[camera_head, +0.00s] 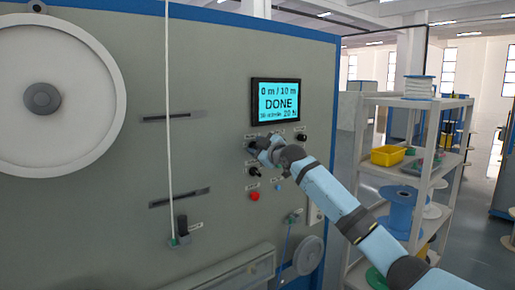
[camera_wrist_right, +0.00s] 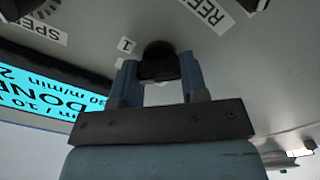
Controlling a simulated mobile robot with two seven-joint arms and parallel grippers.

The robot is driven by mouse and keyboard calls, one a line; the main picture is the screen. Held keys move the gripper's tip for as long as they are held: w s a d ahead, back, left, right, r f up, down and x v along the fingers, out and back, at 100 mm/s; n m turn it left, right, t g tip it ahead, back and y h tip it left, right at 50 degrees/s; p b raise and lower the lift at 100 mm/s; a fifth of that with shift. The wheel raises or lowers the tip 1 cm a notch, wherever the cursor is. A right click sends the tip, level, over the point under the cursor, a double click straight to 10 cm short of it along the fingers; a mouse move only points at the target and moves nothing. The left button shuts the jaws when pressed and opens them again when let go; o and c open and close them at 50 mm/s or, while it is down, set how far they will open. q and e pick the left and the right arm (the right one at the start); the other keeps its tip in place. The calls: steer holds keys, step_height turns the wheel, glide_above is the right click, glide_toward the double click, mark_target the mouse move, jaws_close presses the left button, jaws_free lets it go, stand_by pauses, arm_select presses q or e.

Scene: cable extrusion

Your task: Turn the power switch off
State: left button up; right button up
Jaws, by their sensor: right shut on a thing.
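My right gripper (camera_head: 258,145) reaches the machine's grey front panel just below the lit display (camera_head: 276,102). In the right wrist view, the two blue fingers (camera_wrist_right: 158,85) are shut on a black rotary knob (camera_wrist_right: 158,60). A small "1" label sits beside this knob, which fits the power switch, but its name label is hidden. The display also shows in the wrist view (camera_wrist_right: 50,90); it is lit and reads DONE. In the head view the gripper hides the held knob. My left gripper is not in view.
Other controls sit close by: a black knob (camera_head: 302,137), another black knob (camera_head: 255,171) and a red button (camera_head: 254,196). A large pale reel (camera_head: 100,90) is on the panel's left. A shelf (camera_head: 440,103) with spools and a yellow bin (camera_head: 388,155) stands at right.

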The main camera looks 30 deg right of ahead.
steer(key=shift+r+n+p, duration=0.2)
steer(key=shift+n+p, duration=0.6)
steer(key=shift+p, duration=0.35)
steer(key=n+p, duration=0.7)
steer(key=shift+f+p, duration=0.1)
steer(key=shift+p, duration=0.2)
steer(key=shift+n+p, duration=0.4)
steer(key=shift+n, duration=0.1)
steer(key=shift+f+n+p, duration=0.1)
steer(key=shift+n+p, duration=0.6)
steer(key=shift+n, duration=0.2)
steer(key=n+p, duration=0.1)
steer(key=n, duration=0.1)
steer(key=shift+f+n+p, duration=0.1)
steer(key=shift+n+p, duration=0.2)
steer(key=shift+p, duration=0.05)
steer(key=shift+f+n+p, duration=0.1)
steer(key=shift+n+p, duration=0.4)
steer(key=shift+n, duration=1.3)
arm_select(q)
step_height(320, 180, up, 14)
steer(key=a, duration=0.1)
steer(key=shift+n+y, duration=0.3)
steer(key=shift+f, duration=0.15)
